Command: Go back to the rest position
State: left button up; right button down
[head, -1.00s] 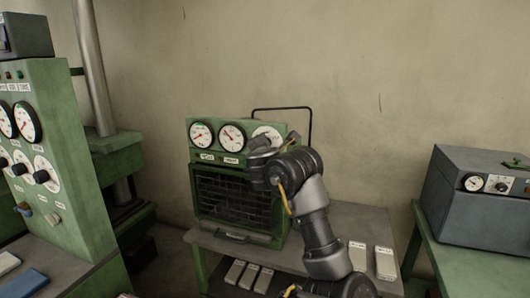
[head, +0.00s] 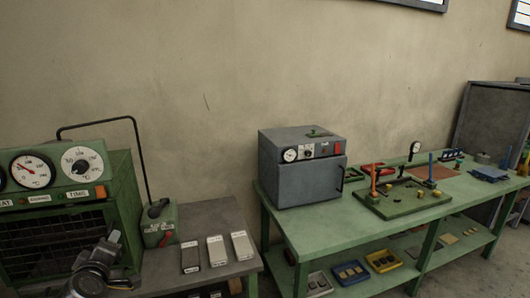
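Part of one of my arms, dark and jointed, shows at the lower left, in front of the green machine (head: 128,205). The green machine has round dials, a dark grille and a small side box (head: 161,228) with a black knob. Its left part is cut off by the picture edge.
Light and dark blocks (head: 217,250) lie on the grey table (head: 222,213). A grey oven (head: 302,168) stands on the green bench (head: 330,232), with fixtures and tools to its right. Trays (head: 384,260) sit on its lower shelf. A dark cabinet (head: 490,125) stands far right.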

pick_arm(q)
jog(key=s+d+f+m+g+h, duration=0.2)
jog(key=s+d+f+m, duration=0.3)
jog(key=f, duration=0.3)
jog(key=s+d+f+m+g+h, duration=0.2)
jog(key=s+d+f+m, duration=0.15)
jog(key=s+f, duration=0.35)
jog(key=s+d+f+m+g+h, duration=0.1)
jog(key=s+d+f+m+g, duration=0.25)
jog(key=s+f, duration=0.5)
jog(key=s+d+f+m+g+h, duration=0.1)
jog(key=s+d+f+m+g, duration=0.3)
jog(key=s, duration=0.8)
notch_tip(320, 180, down, 26)
jog(key=m, duration=0.1)
jog(key=s+a+f, duration=0.1)
jog(key=s+f, duration=0.7)
jog(key=s+a+f+g, duration=0.1)
jog(key=s+a+f, duration=0.1)
jog(key=s+f, duration=0.5)
jog(key=shift+s+a+f, duration=0.3)
jog(key=shift+s+f, duration=0.1)
jog(key=shift+s, duration=0.7)
jog(key=shift+g, duration=0.25)
jog(key=shift+c, duration=0.4)
